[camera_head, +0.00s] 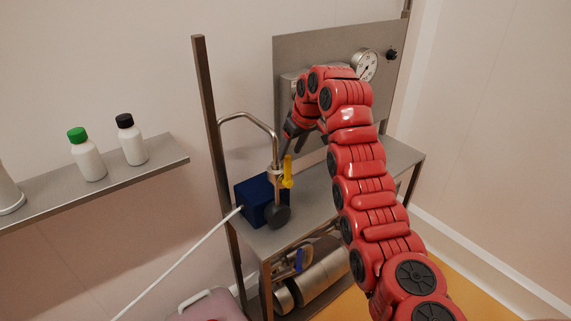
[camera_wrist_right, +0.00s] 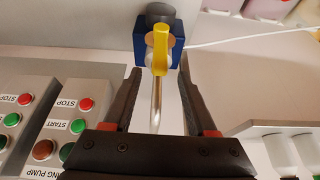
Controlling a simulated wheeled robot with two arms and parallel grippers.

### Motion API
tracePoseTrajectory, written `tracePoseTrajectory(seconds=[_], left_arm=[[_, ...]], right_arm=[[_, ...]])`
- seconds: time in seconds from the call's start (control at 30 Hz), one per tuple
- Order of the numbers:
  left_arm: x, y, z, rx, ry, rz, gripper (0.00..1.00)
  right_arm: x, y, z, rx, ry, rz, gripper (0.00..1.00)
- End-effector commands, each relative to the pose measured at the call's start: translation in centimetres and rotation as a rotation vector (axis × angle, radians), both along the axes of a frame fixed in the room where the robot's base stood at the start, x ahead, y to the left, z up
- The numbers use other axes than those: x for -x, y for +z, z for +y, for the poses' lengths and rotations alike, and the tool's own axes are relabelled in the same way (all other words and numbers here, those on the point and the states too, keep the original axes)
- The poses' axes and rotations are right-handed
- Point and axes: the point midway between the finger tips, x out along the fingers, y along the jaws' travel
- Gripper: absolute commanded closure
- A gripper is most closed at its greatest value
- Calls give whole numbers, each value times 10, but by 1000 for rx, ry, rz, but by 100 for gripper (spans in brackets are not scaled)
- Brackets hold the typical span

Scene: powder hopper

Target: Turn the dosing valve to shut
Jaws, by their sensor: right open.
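A yellow lever handle (camera_head: 288,172) sits on a bent metal pipe (camera_head: 246,115) above a dark blue box (camera_head: 252,198); I take it to be the dosing valve. It points roughly up and down in the head view. My right gripper (camera_head: 292,142) is just above it, open and empty. In the right wrist view the yellow handle (camera_wrist_right: 160,48) lies beyond the open fingertips (camera_wrist_right: 161,72), near the midline, with the pipe (camera_wrist_right: 156,105) showing between the fingers. I cannot see contact with the handle. My left gripper is not in view.
A blue lever (camera_head: 298,260) shows by metal cylinders under the bench (camera_head: 318,212). A black round part (camera_head: 278,216) fronts the box, and a white hose (camera_head: 178,278) leaves it. A gauge (camera_head: 365,65) is on the back panel. Button boxes (camera_wrist_right: 28,110) stand left in the wrist view.

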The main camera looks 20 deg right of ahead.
Motion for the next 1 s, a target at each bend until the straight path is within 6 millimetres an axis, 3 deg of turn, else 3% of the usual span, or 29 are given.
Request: tracePoseTrajectory(seconds=[0.17,0.5,0.87,1.0], left_arm=[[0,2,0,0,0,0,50],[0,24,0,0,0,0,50],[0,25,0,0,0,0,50],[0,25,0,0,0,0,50]], right_arm=[[-2,-14,4,11,1,5,43],[-19,-62,8,12,-2,12,43],[-22,-68,8,13,-1,5,43],[-22,-68,8,13,-1,6,66]])
